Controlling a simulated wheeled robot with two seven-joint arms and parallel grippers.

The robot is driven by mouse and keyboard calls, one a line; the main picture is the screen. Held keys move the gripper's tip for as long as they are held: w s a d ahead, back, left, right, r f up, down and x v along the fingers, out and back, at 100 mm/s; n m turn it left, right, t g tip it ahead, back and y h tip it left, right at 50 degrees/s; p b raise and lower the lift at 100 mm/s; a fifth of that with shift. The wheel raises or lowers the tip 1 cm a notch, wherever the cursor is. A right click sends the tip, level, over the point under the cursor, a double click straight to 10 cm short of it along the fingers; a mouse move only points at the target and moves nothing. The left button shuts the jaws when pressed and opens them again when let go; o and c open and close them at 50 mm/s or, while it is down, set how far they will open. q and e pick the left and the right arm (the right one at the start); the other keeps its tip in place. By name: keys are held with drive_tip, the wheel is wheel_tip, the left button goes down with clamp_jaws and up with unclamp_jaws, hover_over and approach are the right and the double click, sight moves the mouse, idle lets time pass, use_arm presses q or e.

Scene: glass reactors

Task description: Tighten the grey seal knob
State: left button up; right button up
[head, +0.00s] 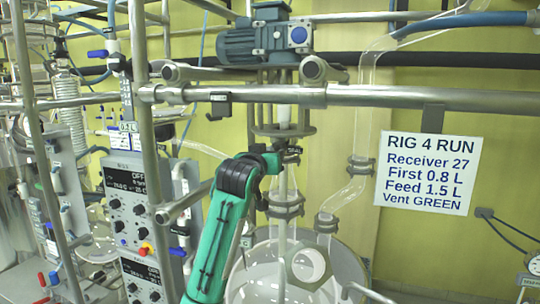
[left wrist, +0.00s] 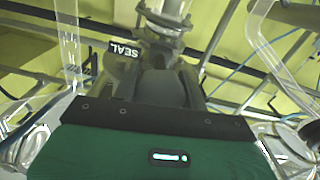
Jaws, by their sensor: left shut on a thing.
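My left arm rises in the head view, and its gripper (head: 284,152) is at the stirrer shaft below the motor. In the left wrist view, the dark fingers of the left gripper (left wrist: 162,88) point up the picture and are closed around a grey part, the seal knob (left wrist: 160,58). The knob is mostly hidden by the fingers, and I cannot tell how far it is turned. A black tag reading SEAL (left wrist: 123,50) hangs beside it. The glass and metal shaft fitting (left wrist: 165,15) is just beyond. My right gripper is not in view.
A blue-grey motor (head: 266,44) sits above the shaft, with a metal rail (head: 380,96) crossing in front. A glass vessel (head: 262,275) stands below. A white sign (head: 427,172) hangs at right. Control boxes (head: 135,205) stand at left.

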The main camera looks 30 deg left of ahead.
use_arm(q)
drive_tip(key=m+p, duration=0.1)
drive_tip(key=m, duration=0.9)
drive_tip(key=m+p, duration=0.1)
drive_tip(key=m, duration=0.8)
drive_tip(key=shift+f+m, duration=0.2)
drive_tip(key=shift+m, duration=0.5)
drive_tip(key=o, duration=1)
drive_tip(key=shift+r, duration=0.15)
drive_tip(key=shift+s, duration=0.1)
